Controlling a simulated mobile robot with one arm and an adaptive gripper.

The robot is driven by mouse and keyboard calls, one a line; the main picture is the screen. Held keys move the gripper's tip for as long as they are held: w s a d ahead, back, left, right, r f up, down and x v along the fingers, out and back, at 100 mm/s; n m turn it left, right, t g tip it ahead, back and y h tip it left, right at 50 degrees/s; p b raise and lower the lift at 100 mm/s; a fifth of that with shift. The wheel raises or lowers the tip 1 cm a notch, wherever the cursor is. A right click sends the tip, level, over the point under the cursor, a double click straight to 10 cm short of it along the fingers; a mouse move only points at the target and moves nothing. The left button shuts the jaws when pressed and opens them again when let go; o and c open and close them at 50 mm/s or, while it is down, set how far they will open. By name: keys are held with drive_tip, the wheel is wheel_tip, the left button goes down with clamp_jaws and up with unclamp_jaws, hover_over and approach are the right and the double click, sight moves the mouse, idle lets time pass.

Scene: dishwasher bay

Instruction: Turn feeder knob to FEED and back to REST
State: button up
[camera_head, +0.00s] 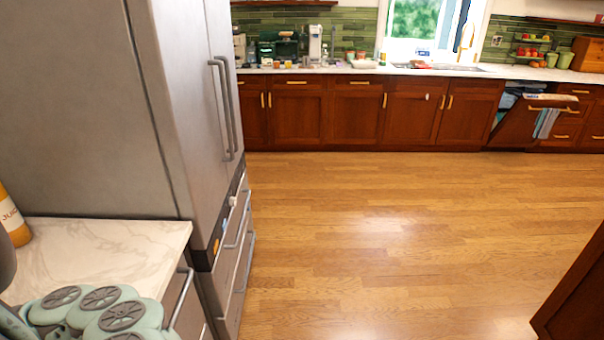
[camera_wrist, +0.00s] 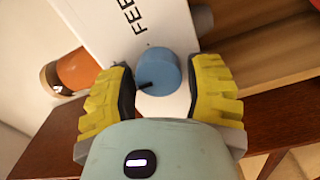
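The blue round feeder knob (camera_wrist: 159,73) is on a white panel (camera_wrist: 100,25) in the wrist view. A short black mark on the knob points to the lower left of the picture. The letters "FEE" stand above and left of the knob, cut off by the top edge. No REST label shows. My gripper (camera_wrist: 162,76) has its two yellow-padded fingers spread, one on each side of the knob. Narrow gaps seem to lie between pads and knob; contact is not clear.
In the wrist view, an orange cylinder (camera_wrist: 72,70) stands left of the panel, and a dark red-brown wood surface (camera_wrist: 50,125) lies below. In the head view, a tall fridge (camera_head: 165,90) and marble counter (camera_head: 110,250) fill the left. The wooden floor (camera_head: 380,230) is clear.

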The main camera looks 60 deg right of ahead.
drive_tip(key=o, duration=0.3)
drive_tip(key=shift+d, duration=0.1)
drive_tip(key=shift+v, duration=3.7)
drive_tip(key=shift+r, duration=0.1)
